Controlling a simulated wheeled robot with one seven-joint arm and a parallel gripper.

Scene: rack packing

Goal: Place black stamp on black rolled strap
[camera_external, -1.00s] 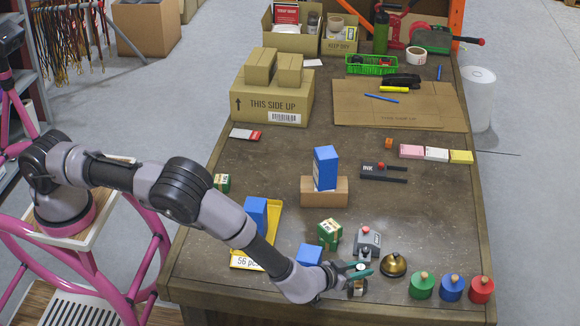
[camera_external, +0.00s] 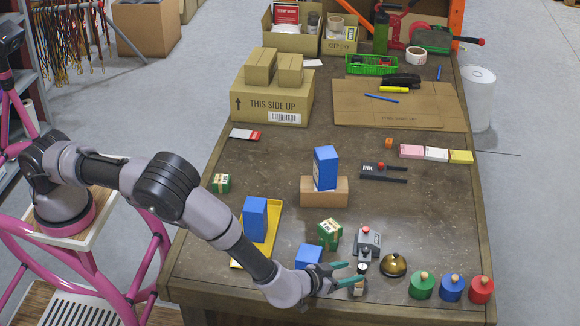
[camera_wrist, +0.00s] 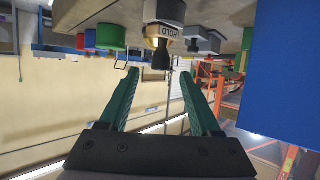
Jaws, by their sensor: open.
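The black stamp (camera_wrist: 161,58) has a dark knob and a pale band marked "HOLD"; the wrist view shows it upside down. It is upright in the external view (camera_external: 360,268), near the table's front edge. My gripper (camera_external: 353,275) has green fingers spread apart and empty. In the wrist view, the knob is just beyond and between the fingertips (camera_wrist: 159,76), with no finger seen touching it.
A grey device (camera_external: 368,243) and a brass bell (camera_external: 394,265) stand close by. Green (camera_external: 421,290), blue (camera_external: 452,291) and red (camera_external: 481,292) knobbed cylinders stand at right. A blue box (camera_external: 308,256) and a green box (camera_external: 330,234) are left of the stamp.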

